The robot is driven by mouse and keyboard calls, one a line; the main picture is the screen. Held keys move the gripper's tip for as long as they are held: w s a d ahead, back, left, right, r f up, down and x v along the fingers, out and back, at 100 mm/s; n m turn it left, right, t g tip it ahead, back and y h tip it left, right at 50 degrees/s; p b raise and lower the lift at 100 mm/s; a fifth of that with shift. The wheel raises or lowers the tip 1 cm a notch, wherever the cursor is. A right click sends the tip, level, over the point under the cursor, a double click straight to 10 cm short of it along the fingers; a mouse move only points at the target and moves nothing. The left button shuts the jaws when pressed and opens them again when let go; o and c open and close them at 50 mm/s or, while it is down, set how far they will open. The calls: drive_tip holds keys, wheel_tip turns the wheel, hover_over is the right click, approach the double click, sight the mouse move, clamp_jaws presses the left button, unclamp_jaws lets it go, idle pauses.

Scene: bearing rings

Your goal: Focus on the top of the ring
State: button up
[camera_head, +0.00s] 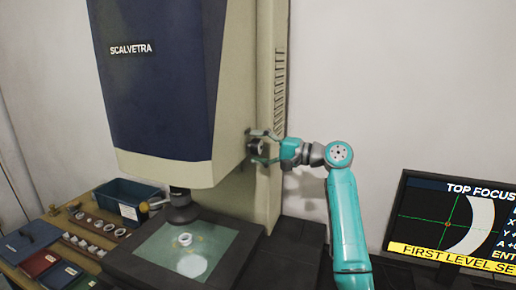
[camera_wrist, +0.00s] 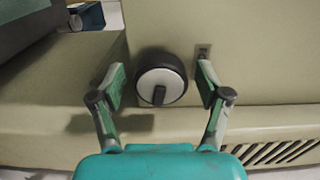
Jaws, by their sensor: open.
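A small pale ring (camera_head: 184,240) lies on the glass stage (camera_head: 150,243) of the Scalvetra measuring machine (camera_head: 158,75), near the dark lens (camera_head: 182,210). A round knob with a black rim, light face and dark grip bar (camera_wrist: 175,77) sits on the machine's side; in the head view the dark knob (camera_head: 258,144) is partly behind my fingers. My gripper (camera_head: 260,147) is open at the knob. In the wrist view its fingers (camera_wrist: 160,84) stand either side of the knob, with a gap on each side. The grip bar points roughly along the picture's vertical.
A monitor (camera_head: 455,222) at right reads "TOP FOCUS" and "FIRST LEVEL SE…", with a pale arc beside a crosshair. A blue bin (camera_head: 128,196), a tray of rings (camera_head: 95,228) and coloured boxes (camera_head: 35,262) stand at left. Vent slots (camera_head: 280,85) line the machine's side.

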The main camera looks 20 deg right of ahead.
drive_tip(key=v, duration=1.2)
